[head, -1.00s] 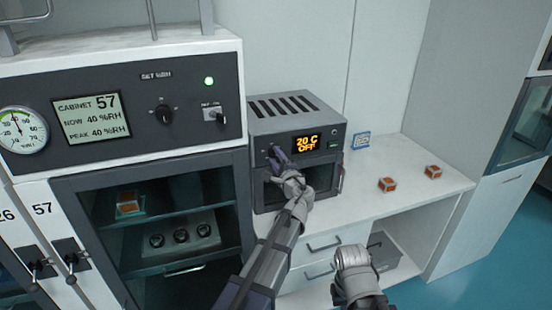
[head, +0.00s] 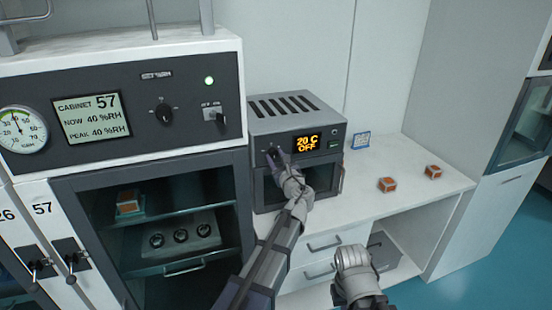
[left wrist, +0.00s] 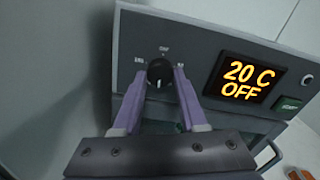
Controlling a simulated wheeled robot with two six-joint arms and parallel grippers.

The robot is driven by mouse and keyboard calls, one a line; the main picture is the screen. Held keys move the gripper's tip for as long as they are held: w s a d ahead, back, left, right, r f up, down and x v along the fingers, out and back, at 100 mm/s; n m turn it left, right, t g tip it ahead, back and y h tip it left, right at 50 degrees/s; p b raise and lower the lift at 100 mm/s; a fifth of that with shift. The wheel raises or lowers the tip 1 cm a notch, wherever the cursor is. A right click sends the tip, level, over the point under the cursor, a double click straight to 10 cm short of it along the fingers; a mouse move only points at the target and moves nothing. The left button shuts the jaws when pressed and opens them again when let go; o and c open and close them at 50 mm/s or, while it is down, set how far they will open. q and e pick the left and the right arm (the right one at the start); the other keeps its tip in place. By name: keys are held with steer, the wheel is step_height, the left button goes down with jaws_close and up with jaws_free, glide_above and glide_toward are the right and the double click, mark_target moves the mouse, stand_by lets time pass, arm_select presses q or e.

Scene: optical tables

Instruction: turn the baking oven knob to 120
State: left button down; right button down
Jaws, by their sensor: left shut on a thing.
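The baking oven (head: 295,115) is a small grey box with a vented top, standing on the white counter. Its display (head: 307,143) reads 20 C OFF in orange. The oven knob (left wrist: 160,72) is round and black, left of the display in the left wrist view, with a white mark pointing down. My left gripper (head: 276,155) is at the oven front; in the left wrist view its two purple fingers (left wrist: 162,78) are shut on the knob, one on each side. In the head view the gripper partly hides the knob. My right arm shows at the bottom, but its fingers cannot be made out.
A humidity cabinet (head: 120,85) with its own dial and glass door stands left of the oven. A green-lit button (left wrist: 291,103) is right of the display.

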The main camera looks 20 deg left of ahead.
arm_select(q)
steer(key=m, duration=0.6)
steer(key=shift+s+f+m, duration=0.1)
steer(key=shift+m, duration=0.3)
stand_by(0.4)
steer(key=shift+c, duration=2.2)
jaws_free()
steer(key=v, duration=0.7)
steer(key=shift+s+d, duration=0.25)
steer(key=shift+s, duration=0.05)
